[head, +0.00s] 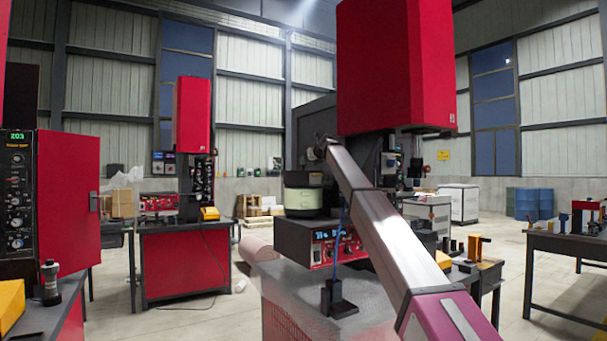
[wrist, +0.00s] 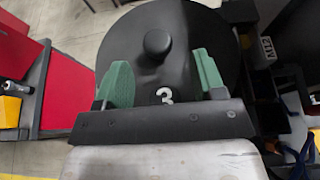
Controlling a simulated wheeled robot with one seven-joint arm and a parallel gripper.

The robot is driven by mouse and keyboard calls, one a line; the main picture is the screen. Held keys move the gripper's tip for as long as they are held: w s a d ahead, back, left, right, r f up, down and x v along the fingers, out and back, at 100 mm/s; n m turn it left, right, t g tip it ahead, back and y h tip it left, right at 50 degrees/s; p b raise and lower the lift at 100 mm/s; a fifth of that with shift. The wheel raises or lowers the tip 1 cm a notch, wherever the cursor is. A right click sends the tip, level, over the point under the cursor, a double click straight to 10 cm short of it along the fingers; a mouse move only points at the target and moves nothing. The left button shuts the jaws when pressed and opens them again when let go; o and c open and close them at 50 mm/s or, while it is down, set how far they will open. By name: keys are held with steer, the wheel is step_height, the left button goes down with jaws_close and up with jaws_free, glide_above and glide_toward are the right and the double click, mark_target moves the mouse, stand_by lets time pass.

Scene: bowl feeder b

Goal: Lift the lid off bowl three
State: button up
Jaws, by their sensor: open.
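The lid (wrist: 185,25) of bowl three is a black disc with a round black knob (wrist: 157,42) and a white "3" near its front edge. My gripper (wrist: 160,62) is open, with one green finger on each side of the knob and a gap to it on both sides. Whether the fingertips touch the lid, I cannot tell. In the head view a pale green bowl (head: 303,198) with a dark top (head: 302,179) stands on a black feeder base; my arm reaches over beside it. My gripper is not clear there.
The feeder base (head: 292,238) has a red control panel (head: 335,250) and sits on a grey bench (head: 285,285). A tall red housing (head: 395,65) hangs above and behind my arm. A red cabinet (head: 68,205) stands at left, another bench (head: 570,245) at right.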

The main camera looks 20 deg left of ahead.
mark_target(303, 169)
steer(key=x, duration=0.5)
steer(key=shift+w+a, duration=0.1)
steer(key=shift+a, duration=0.3)
steer(key=c, duration=0.9)
steer(key=shift+c, duration=1.2)
steer(key=shift+r, duration=0.15)
